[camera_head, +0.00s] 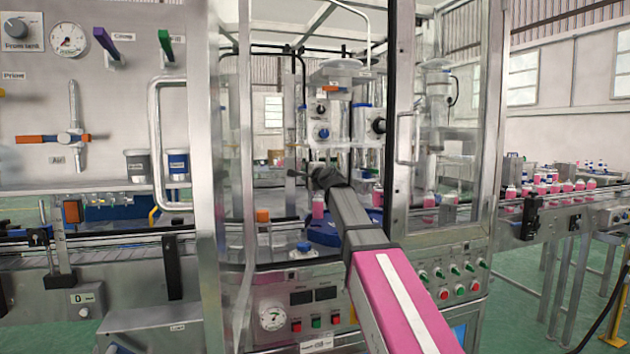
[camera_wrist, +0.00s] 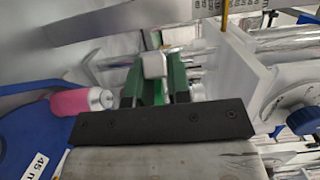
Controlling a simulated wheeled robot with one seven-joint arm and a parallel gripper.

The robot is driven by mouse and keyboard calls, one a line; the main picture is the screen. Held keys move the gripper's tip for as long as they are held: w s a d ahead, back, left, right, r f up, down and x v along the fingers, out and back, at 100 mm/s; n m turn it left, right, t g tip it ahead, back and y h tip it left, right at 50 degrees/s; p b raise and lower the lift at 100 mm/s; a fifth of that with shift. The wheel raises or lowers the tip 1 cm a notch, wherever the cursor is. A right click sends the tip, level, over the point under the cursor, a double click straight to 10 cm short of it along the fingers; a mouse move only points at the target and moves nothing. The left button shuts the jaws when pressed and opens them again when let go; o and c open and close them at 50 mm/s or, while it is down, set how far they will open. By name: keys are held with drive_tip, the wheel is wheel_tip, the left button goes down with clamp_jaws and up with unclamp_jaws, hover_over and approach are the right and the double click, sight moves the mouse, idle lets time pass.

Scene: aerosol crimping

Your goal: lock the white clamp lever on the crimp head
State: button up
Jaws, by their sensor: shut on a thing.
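In the wrist view my gripper (camera_wrist: 154,78) has its two green-padded fingers closed on the white clamp lever (camera_wrist: 154,65). The lever's pale block end shows between the fingertips; the rest of it is hidden by the fingers. In the head view my arm reaches through the open machine front, and my gripper (camera_head: 318,177) is a small dark shape just below the crimp head (camera_head: 332,122). The lever cannot be made out in the head view. I cannot tell the lever's locked state.
A pink can (camera_wrist: 82,102) lies close left of the fingers in the wrist view, beside a blue disc (camera_wrist: 22,140). A pale block (camera_wrist: 240,75) and a blue-centred knob (camera_wrist: 302,118) are on the right. Steel door frames (camera_head: 400,120) flank my arm.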

drive_tip(key=shift+s+d, duration=0.1)
drive_tip(key=shift+d, duration=0.05)
drive_tip(key=shift+s+d, duration=0.15)
drive_tip(key=shift+d, duration=0.45)
drive_tip(key=shift+s+d, duration=0.15)
drive_tip(key=shift+d, duration=0.4)
drive_tip(key=shift+d, duration=1.45)
drive_tip(key=shift+w+d, duration=0.25)
drive_tip(key=shift+d, duration=0.85)
drive_tip(key=o, duration=0.8)
